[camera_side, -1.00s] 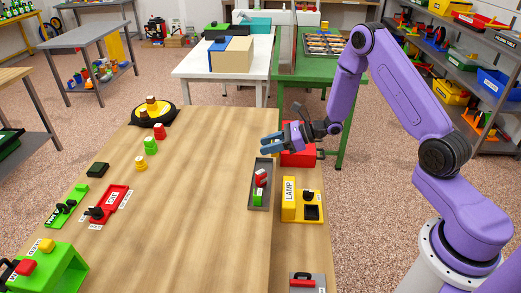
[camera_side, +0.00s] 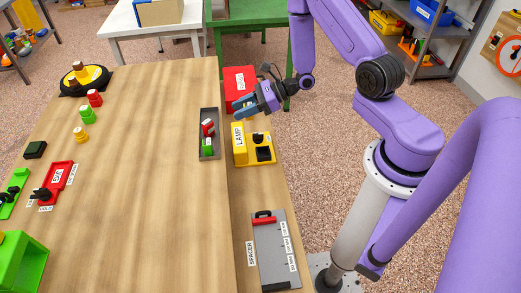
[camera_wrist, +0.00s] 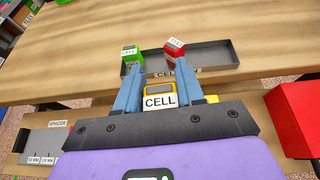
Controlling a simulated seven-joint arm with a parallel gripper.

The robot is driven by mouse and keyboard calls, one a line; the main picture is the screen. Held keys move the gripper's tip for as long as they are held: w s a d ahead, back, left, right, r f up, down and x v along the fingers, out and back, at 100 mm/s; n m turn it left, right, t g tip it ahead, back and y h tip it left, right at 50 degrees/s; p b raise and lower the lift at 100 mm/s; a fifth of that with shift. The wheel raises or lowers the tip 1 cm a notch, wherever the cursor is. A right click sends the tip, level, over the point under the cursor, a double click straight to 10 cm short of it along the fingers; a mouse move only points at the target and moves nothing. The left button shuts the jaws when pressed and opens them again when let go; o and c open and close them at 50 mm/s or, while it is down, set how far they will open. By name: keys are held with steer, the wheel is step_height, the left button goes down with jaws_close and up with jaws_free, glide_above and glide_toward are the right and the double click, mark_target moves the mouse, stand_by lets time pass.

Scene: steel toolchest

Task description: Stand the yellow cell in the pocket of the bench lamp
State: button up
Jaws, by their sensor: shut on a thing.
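The yellow cell (camera_wrist: 160,98), labelled CELL, is between the two blue fingers of my gripper (camera_wrist: 170,72) in the wrist view. My gripper (camera_side: 240,105) is shut on it. In the side view the gripper hangs above the far end of the yellow bench lamp (camera_side: 239,146), in front of a red box. The cell is mostly hidden by the fingers there. The lamp carries a LAMP label and has a dark square pocket (camera_side: 264,154) at its near right, with a black knob beside it. The lamp is not clearly visible in the wrist view.
A grey tray (camera_side: 209,156) left of the lamp holds a red cell (camera_wrist: 174,48) and a green cell (camera_wrist: 129,52). The red box (camera_side: 240,78) stands behind the lamp. A grey spacer board (camera_side: 272,262) lies nearer the camera. The bench middle is clear.

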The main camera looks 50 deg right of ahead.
glide_above(258, 148)
steer(key=s+a, duration=0.1)
steer(key=a, duration=0.1)
step_height(258, 148, down, 8)
steer(key=shift+s+d+f, duration=0.1)
steer(key=shift+f, duration=1.75)
steer(key=shift+s+d+f, duration=0.1)
steer(key=shift+f, duration=1.7)
steer(key=shift+f, duration=0.1)
steer(key=o, duration=1)
steer(key=shift+o, duration=0.2)
